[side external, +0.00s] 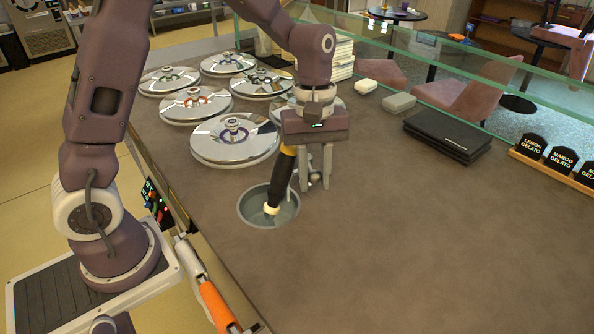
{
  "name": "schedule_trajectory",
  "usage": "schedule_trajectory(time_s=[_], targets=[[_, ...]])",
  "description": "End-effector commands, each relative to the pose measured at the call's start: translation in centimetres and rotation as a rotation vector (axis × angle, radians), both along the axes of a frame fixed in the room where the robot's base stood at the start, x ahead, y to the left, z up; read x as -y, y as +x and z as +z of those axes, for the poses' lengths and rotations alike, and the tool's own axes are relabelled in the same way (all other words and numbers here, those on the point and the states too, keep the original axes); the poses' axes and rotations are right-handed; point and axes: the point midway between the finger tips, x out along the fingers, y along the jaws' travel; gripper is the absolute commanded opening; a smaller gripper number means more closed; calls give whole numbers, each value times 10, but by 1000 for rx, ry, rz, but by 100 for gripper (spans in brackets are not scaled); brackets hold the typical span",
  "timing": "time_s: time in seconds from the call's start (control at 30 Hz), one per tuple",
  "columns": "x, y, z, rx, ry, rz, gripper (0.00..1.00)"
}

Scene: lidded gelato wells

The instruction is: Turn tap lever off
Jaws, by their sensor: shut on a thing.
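My gripper (317,186) points down beside the right rim of a round grey dipper well (254,217) sunk in the counter. Its fingers are shut on a small silver piece, the tap lever (314,178), which is mostly hidden by the fingers. The exact angle of the lever cannot be made out. A tool with a black handle (281,181) and a yellow band leans in the well, its lower end inside. Its upper end is close to the left side of my gripper; whether they touch is unclear.
Several shiny round lids with coloured ring knobs (234,141) cover wells behind. Black folders (447,134), a grey box (399,103) and gelato signs (556,160) lie to the right, near a glass screen (470,62). The front right counter is clear.

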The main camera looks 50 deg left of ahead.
Motion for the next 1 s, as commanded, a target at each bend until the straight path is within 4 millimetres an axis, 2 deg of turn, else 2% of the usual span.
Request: schedule_trajectory(time_s=[0.83,1.0], targets=[[8,32,0,2,0,-1,9],[9,33,0,2,0,-1,9]])
